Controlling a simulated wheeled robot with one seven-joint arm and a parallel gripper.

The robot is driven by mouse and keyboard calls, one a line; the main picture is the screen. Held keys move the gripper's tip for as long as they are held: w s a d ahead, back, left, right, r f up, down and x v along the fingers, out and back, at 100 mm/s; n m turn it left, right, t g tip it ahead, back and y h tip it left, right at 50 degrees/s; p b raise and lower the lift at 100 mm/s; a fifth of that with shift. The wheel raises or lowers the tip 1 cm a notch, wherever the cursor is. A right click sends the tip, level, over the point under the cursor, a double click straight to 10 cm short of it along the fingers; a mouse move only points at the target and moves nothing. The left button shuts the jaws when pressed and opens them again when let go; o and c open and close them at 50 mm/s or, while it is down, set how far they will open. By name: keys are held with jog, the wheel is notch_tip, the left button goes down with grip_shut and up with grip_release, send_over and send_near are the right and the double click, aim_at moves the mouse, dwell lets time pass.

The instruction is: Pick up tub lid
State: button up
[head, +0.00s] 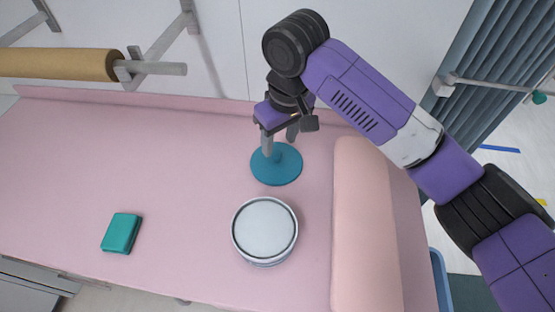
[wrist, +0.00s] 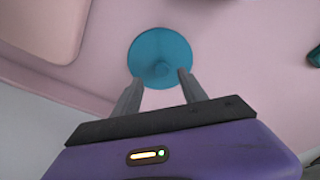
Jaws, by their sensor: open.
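The tub lid (head: 283,171) is a round teal disc lying flat on the pink couch, behind the tub. It also shows in the wrist view (wrist: 160,50), with a small raised knob near its middle. The tub (head: 264,231) is a round, pale container with a metallic rim, in front of the lid. My gripper (head: 279,145) is above the lid, pointing down, with its fingers apart and nothing between them. In the wrist view my gripper (wrist: 157,80) has its two fingertips over the near part of the lid, one on either side of the knob. I cannot tell whether they touch it.
A teal box-like item (head: 121,233) lies on the pink couch (head: 190,180) to the left. A pink bolster (head: 362,220) lies to the right. A brown paper roll (head: 60,64) hangs at the back wall. The couch left of the lid is clear.

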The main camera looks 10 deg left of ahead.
aim_at(277, 154)
jog(key=shift+w+a+f, duration=0.1)
jog(key=shift+a+f, duration=0.05)
jog(key=shift+f, duration=0.95)
jog(key=shift+w+a+f, duration=0.1)
jog(key=shift+a+f, duration=0.05)
jog(key=shift+f, duration=0.95)
grip_shut()
